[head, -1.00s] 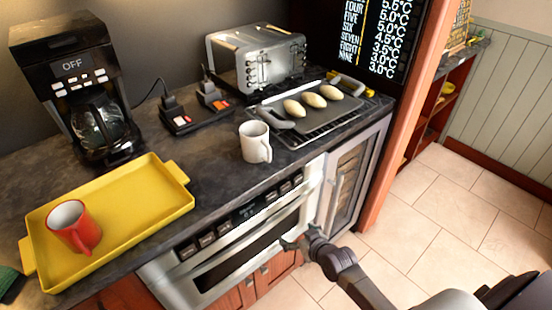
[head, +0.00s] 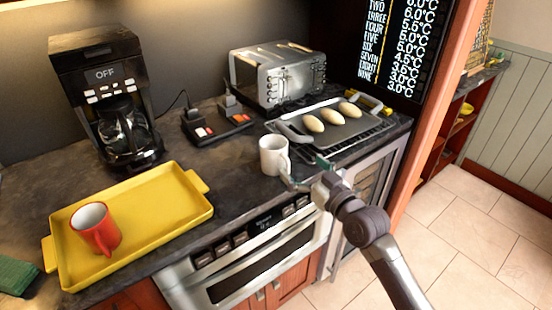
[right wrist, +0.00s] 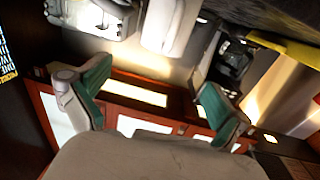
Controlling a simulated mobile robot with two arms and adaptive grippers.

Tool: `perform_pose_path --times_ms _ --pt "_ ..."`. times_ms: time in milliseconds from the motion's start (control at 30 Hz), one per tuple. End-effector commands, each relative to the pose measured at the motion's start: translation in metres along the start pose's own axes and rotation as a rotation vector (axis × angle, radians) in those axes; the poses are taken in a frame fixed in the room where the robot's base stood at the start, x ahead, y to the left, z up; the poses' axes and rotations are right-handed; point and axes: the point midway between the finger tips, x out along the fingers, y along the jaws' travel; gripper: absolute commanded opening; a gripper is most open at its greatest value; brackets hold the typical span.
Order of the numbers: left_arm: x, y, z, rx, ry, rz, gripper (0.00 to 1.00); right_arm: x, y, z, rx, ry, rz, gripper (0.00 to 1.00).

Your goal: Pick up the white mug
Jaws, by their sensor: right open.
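The white mug (head: 272,155) stands upright on the dark counter, in front of the black baking tray, in the head view. My right gripper (head: 304,170) is open and empty just right of the mug, at the counter's front edge. One fingertip shows close to the mug's lower right side; I cannot tell whether it touches. In the right wrist view, my right gripper's green-padded fingers (right wrist: 152,88) are spread wide, and a white shape that looks like the mug (right wrist: 168,28) lies beyond the gap between them. My left gripper is not in view.
A yellow tray (head: 190,213) holding a red mug (head: 95,229) lies at left. A coffee maker (head: 105,95), a toaster (head: 280,75) and a baking tray (head: 350,130) with bread rolls stand behind. An oven front (head: 250,262) is below the counter edge.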

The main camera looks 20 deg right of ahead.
Motion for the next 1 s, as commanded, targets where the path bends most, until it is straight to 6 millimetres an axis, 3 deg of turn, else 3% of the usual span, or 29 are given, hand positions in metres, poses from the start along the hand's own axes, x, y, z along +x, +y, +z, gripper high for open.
perform_pose_path --times_ms 100,300,467,800,1000 --pt "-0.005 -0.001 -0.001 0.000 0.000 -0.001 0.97 0.026 0.000 -0.003 0.003 0.003 0.000 1.00" --pt "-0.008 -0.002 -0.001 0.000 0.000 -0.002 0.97 0.057 0.000 -0.001 0.001 0.000 0.001 1.00" --pt "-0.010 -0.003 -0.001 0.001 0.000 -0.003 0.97 0.066 -0.001 -0.001 0.002 -0.001 0.000 1.00" --pt "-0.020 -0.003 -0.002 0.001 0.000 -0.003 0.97 0.111 -0.004 -0.001 0.002 -0.001 0.001 1.00" --pt "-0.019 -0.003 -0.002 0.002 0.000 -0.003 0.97 0.115 -0.004 0.000 0.000 -0.001 0.000 1.00"
